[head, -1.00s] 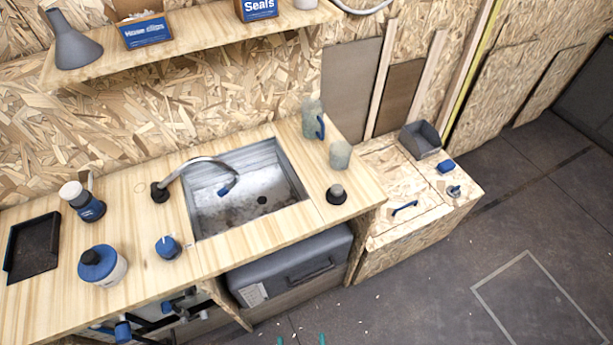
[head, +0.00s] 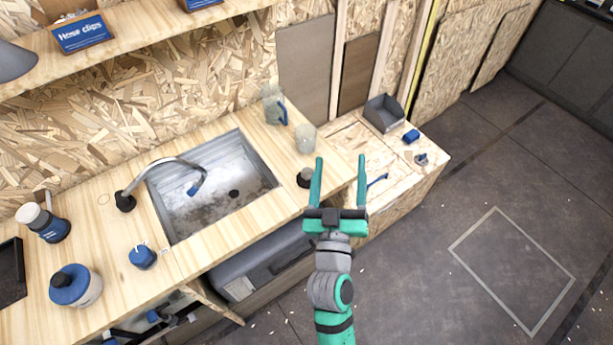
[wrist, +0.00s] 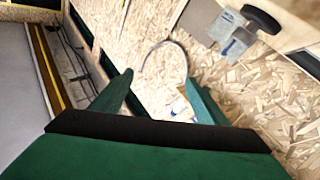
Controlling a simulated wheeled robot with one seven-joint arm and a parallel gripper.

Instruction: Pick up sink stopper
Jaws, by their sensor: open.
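The likely sink stopper (head: 305,178), a small dark round piece with a lighter top, stands on the wooden counter (head: 225,250) right of the metal sink (head: 215,205). My gripper (head: 341,160) is open and empty, its fingers pointing away from my body. In the head view its left finger appears just right of the stopper and slightly overlaps its edge; I cannot tell the height gap. In the wrist view my open fingers (wrist: 160,88) face the chipboard wall, and I cannot make out the stopper there.
A clear cup (head: 306,138) and a clear jug with a blue handle (head: 275,105) stand behind the stopper. A curved faucet (head: 165,170) arches over the sink. A lower chipboard box (head: 400,185) holds a grey bin (head: 384,113). The floor at right is open.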

